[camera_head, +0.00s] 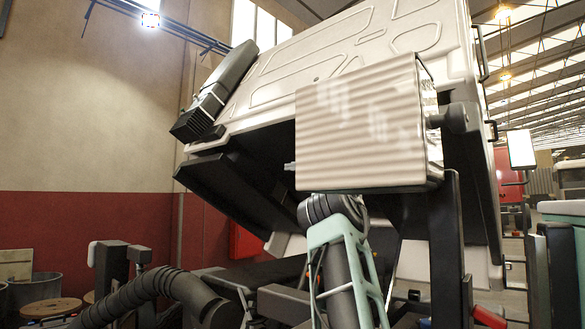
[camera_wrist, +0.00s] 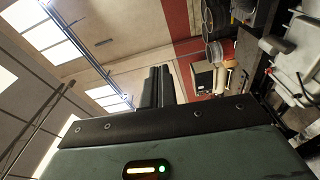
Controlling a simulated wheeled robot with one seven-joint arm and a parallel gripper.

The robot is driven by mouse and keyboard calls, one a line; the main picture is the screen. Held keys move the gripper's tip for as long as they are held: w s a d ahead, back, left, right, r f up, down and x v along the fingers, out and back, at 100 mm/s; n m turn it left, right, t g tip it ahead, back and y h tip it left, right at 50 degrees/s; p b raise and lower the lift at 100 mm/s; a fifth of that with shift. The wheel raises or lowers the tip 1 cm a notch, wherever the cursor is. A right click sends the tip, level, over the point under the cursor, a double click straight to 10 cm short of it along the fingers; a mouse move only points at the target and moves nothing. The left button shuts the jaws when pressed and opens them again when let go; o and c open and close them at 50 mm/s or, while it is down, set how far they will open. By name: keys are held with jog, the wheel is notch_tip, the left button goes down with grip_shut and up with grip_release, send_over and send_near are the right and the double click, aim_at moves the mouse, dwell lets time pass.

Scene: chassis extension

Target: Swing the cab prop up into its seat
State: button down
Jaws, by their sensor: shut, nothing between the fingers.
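The cream truck cab (camera_head: 370,35) is tilted up in the head view, its dark underside raised over the chassis.
A cream corrugated box (camera_head: 360,125) hangs in front of the cab beside a dark upright post (camera_head: 447,250). A ribbed hose (camera_head: 150,289) crosses the lower left. Drums (camera_wrist: 214,20) stand by the wall. A red-ended part (camera_head: 488,318) shows at the lower right.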

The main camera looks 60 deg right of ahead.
jog(key=shift+s, duration=0.1)
dwell(0.3)
jog(key=s+a+b, duration=0.1)
jog(key=s+b, duration=0.5)
jog(key=s, duration=1.1)
jog(key=shift+f, duration=0.1)
